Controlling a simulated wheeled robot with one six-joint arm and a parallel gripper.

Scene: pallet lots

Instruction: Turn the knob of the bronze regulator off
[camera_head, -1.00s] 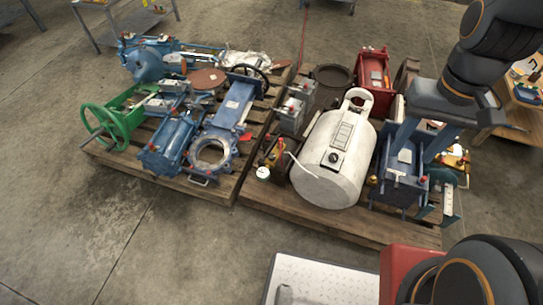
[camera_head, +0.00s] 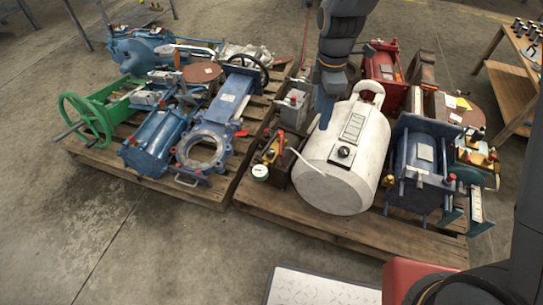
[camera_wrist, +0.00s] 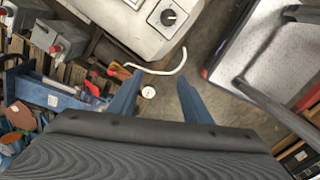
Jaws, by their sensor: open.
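A small bronze-yellow regulator (camera_head: 271,151) stands at the front left of the right pallet, beside the white tank. A round white gauge (camera_head: 260,171) is at its lower front and a red part, perhaps its knob, is at its top. In the wrist view the regulator (camera_wrist: 117,71) is small and partly hidden by the left finger, with the gauge (camera_wrist: 149,92) between the fingers. The knob's setting cannot be made out. My gripper (camera_head: 323,112) points down above the tank's left side, behind and right of the regulator. In the wrist view my gripper (camera_wrist: 160,75) is open and empty.
The white tank (camera_head: 338,180) with a black dial and a bent white hose is right of the regulator. Grey boxes (camera_head: 293,108) stand behind. A blue gate valve (camera_head: 207,145) lies on the left pallet (camera_head: 228,190). The floor in front (camera_head: 170,240) is clear.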

